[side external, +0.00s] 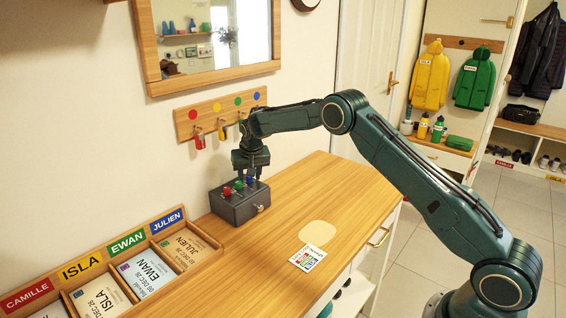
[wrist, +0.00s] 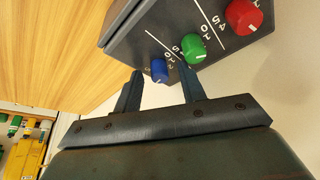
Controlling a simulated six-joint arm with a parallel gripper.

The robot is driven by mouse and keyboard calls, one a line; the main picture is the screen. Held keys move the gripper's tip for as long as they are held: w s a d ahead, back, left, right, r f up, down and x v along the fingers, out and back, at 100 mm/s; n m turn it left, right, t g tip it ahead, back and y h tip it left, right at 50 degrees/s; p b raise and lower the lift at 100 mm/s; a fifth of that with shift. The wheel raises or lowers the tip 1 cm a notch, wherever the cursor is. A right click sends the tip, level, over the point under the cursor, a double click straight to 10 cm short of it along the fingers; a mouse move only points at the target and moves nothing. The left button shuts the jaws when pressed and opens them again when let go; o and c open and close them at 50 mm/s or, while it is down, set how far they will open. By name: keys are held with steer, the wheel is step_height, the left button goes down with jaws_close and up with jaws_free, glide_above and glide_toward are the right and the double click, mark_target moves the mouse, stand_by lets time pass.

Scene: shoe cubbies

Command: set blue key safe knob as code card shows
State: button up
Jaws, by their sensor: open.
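The dark grey key safe (side external: 240,206) stands on the wooden counter by the wall. Its top carries a red knob (wrist: 243,16), a green knob (wrist: 193,48) and a blue knob (wrist: 159,70), with white digits beside them. The blue knob also shows in the side view (side external: 249,181). My gripper (wrist: 162,74) is open, pointing down over the safe, its fingertips on either side of the blue knob with gaps visible. The knob's pointer and some digits are too small or hidden to read. The code card (side external: 307,257) lies on the counter; its coloured marks are too small to read.
A wooden tray (side external: 207,234) with name labels and cards stands left of the safe. A key rack (side external: 217,112) with hanging keys and a mirror (side external: 207,35) are on the wall above.

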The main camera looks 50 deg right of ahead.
steer(key=n+y, duration=0.1)
steer(key=n, duration=0.1)
steer(key=shift+d+n, duration=0.15)
steer(key=shift+n, duration=0.25)
steer(key=shift+s+r+n, duration=0.1)
steer(key=shift+r+n, duration=0.2)
steer(key=s+a+r+n, duration=0.1)
steer(key=s+a+r, duration=0.1)
steer(key=s+r, duration=0.7)
steer(key=s+a+r+n+y, duration=0.1)
steer(key=s+a+r, duration=0.2)
steer(key=s+r, duration=0.6)
steer(key=shift+a+r+n+t, duration=0.25)
steer(key=shift+r+n+t, duration=0.15)
steer(key=shift+r, duration=2)
steer(key=w+d+f, duration=0.3)
steer(key=w+f, duration=0.2)
steer(key=w, duration=0.1)
steer(key=w+d+f, duration=0.2)
steer(key=w+f, duration=0.3)
steer(key=w, duration=0.2)
steer(key=shift+d+f, duration=0.3)
steer(key=shift+d, duration=0.1)
steer(key=shift+f, duration=0.1)
steer(key=shift+a+x, duration=0.15)
steer(key=shift+x, duration=3.2)
steer(key=shift+a+x, duration=0.1)
steer(key=shift+x, duration=3.25)
